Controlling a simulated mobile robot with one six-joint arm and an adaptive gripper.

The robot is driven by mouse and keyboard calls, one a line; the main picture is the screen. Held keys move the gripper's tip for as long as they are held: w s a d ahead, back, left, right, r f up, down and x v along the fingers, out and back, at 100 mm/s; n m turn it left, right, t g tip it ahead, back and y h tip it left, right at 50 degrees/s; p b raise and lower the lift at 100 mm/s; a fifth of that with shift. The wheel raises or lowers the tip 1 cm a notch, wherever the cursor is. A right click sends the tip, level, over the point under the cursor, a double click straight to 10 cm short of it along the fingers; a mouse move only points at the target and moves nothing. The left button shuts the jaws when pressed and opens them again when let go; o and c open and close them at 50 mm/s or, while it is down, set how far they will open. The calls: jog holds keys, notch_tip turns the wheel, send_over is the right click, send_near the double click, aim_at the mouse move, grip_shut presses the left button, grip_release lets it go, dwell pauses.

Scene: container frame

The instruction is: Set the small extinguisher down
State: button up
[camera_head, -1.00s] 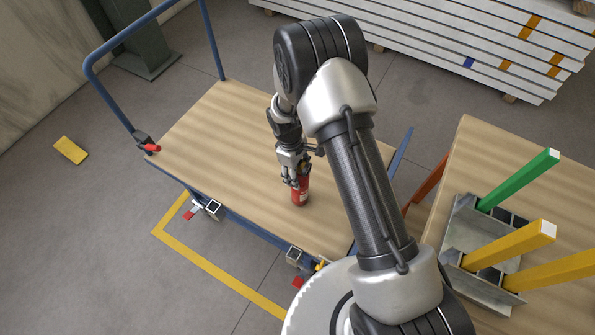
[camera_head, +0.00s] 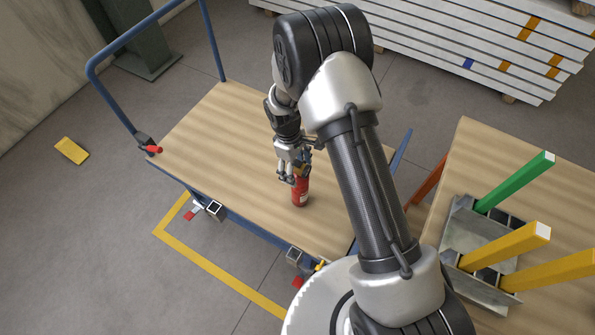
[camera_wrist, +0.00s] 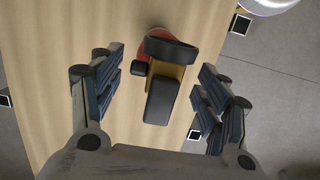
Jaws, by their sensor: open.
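The small red extinguisher (camera_head: 300,191) stands upright on the wooden top of the blue-framed cart (camera_head: 215,132), near its front edge. In the wrist view its black handle and brass-coloured valve (camera_wrist: 165,85) show from above, with a bit of the red body (camera_wrist: 144,50) behind. My gripper (camera_head: 293,172) is at the top of the extinguisher. In the wrist view my gripper (camera_wrist: 158,92) is open, with a finger on each side of the valve and a gap on both sides. The lower body of the extinguisher is hidden from the wrist camera.
The cart's blue push handle (camera_head: 95,95) rises at the left. A second wooden surface at the right bears a metal holder (camera_head: 470,225) with green and yellow posts (camera_head: 520,180). White stacked beams (camera_head: 450,50) lie at the back. Most of the cart top is bare.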

jog(key=r, duration=0.2)
jog(key=r+p, duration=0.1)
jog(key=r, duration=0.2)
jog(key=a+r+p, duration=0.1)
jog(key=r, duration=0.2)
jog(key=shift+w+r, duration=0.2)
jog(key=shift+w, duration=0.1)
jog(key=s+d+r+m+t+y, duration=0.1)
jog(key=s+d+r+m, duration=0.25)
jog(key=r, duration=0.85)
jog(key=s+d+r+m+t, duration=0.2)
jog(key=s+d+r, duration=0.2)
jog(key=r, duration=0.8)
jog(key=s+d+r+m+t, duration=0.1)
jog(key=s+d+r+m, duration=0.1)
jog(key=s, duration=0.6)
jog(key=s+d+r+m+t, duration=0.1)
jog(key=s+d+r+m, duration=0.1)
jog(key=s+r, duration=0.3)
jog(key=s+m, duration=0.1)
jog(key=s, duration=0.3)
jog(key=shift+s+d+m, duration=0.15)
jog(key=shift+d+m, duration=0.15)
jog(key=shift+m, duration=0.05)
